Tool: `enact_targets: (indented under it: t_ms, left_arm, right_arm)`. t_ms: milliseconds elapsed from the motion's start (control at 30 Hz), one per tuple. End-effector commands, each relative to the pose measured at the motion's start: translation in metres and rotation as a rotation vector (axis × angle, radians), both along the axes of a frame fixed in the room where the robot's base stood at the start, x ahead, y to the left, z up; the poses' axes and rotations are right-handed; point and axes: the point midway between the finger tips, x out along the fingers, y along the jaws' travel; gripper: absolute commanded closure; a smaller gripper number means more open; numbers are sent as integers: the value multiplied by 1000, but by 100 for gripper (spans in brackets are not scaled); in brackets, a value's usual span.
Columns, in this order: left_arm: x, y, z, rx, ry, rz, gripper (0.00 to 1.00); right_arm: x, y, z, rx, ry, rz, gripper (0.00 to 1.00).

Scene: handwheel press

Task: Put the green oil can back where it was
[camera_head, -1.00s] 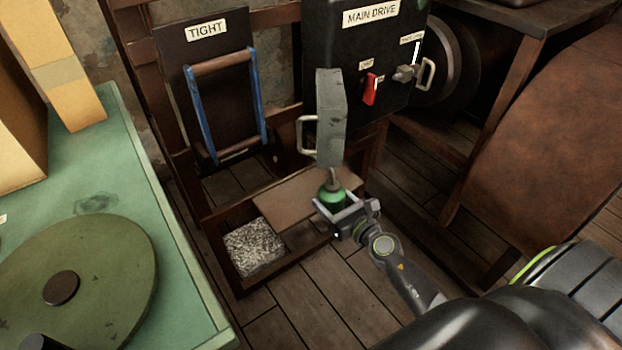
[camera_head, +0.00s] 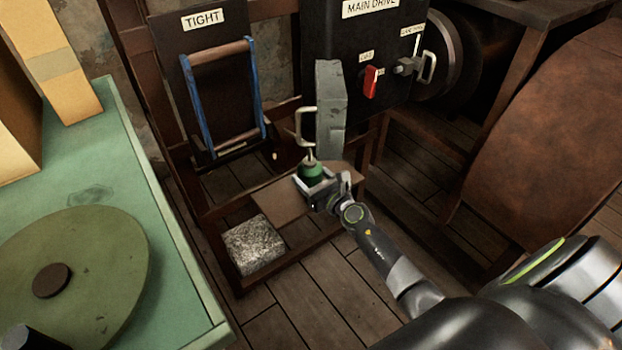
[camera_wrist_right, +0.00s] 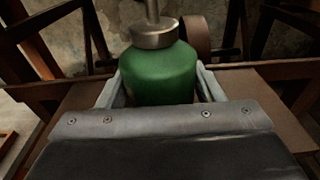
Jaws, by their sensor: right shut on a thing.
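The green oil can (camera_head: 312,173) is held upright between the fingers of my right gripper (camera_head: 318,190). In the right wrist view the can (camera_wrist_right: 160,72) shows a green body with a grey metal collar and spout, with the two fingers of the right gripper (camera_wrist_right: 160,88) on either side of it. The can is over or on a brown wooden board (camera_head: 277,205) in the low dark frame; I cannot tell whether its base touches the board. My left gripper is not in view.
A grey speckled block (camera_head: 254,246) sits in the low frame left of the board. A green table (camera_head: 140,210) stands at left. Floor in front is clear.

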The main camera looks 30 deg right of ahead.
Motion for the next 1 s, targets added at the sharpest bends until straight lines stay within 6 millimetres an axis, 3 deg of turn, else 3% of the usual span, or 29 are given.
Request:
enact_targets:
  t_ms: [467, 500, 667, 1000]
  left_arm:
    - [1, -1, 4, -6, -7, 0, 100]
    - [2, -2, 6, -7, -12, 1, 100]
    - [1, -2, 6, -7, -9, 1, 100]
    - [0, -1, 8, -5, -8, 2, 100]
  right_arm:
    - [0, 0, -3, -1, -3, 0, 67]
    - [0, 0, -4, 0, 0, 0, 38]
    - [0, 0, -3, 0, 0, 0, 18]
    - [0, 0, -1, 0, 0, 0, 18]
